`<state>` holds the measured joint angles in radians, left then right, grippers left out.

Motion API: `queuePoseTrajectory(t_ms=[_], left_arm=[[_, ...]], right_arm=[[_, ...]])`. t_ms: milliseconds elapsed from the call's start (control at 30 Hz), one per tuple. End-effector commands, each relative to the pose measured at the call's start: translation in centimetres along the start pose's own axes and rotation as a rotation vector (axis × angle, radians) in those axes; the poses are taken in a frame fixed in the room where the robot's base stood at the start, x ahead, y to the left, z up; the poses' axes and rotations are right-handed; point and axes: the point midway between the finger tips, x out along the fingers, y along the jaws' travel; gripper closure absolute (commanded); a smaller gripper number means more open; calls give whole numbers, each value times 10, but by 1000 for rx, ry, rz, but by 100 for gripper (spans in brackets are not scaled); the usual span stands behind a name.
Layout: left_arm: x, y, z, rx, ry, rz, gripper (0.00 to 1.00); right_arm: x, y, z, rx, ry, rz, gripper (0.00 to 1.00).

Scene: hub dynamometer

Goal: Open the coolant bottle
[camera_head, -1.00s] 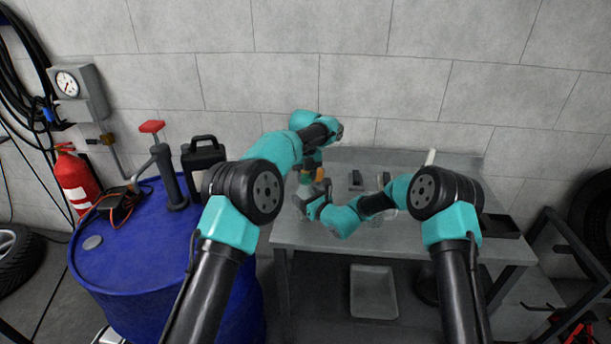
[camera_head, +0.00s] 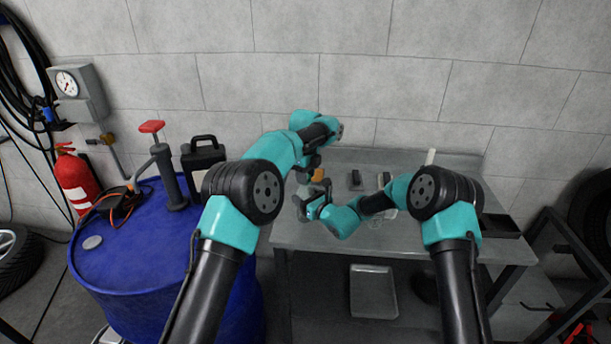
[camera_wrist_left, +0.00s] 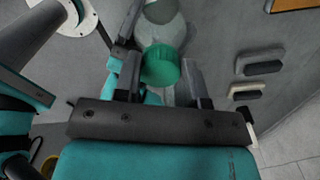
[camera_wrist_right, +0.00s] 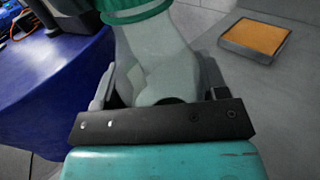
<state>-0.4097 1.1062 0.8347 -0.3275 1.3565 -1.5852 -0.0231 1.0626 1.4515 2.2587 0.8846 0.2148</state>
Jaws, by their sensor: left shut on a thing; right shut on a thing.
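The coolant bottle, pale and translucent, shows in the right wrist view (camera_wrist_right: 152,50) with its green cap (camera_wrist_right: 135,10) at the top edge. My right gripper (camera_wrist_right: 160,85) is shut on the bottle's body. In the left wrist view the round green cap (camera_wrist_left: 160,66) lies between the fingers of my left gripper (camera_wrist_left: 162,80), which is shut on it. The pale bottle shoulder (camera_wrist_left: 160,25) shows beyond the cap. In the head view my left gripper (camera_head: 307,172) is just above my right gripper (camera_head: 312,203), and the bottle is mostly hidden. I cannot tell whether the cap is loose.
The grey workbench (camera_head: 400,238) carries an orange-topped block (camera_wrist_right: 255,36) and dark small blocks (camera_wrist_left: 260,63). A blue drum (camera_head: 130,260) at the left bears a hand pump (camera_head: 170,180) and a black jug (camera_head: 203,160).

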Motion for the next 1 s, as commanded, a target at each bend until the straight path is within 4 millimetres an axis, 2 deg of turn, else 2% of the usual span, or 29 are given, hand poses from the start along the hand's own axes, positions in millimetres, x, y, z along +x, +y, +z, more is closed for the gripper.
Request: queuePoseTrajectory(t_ms=[1000], left_arm=[[-1,0,0,-1344,0,0,91]], right_arm=[[0,0,0,0,0,-1,100]])
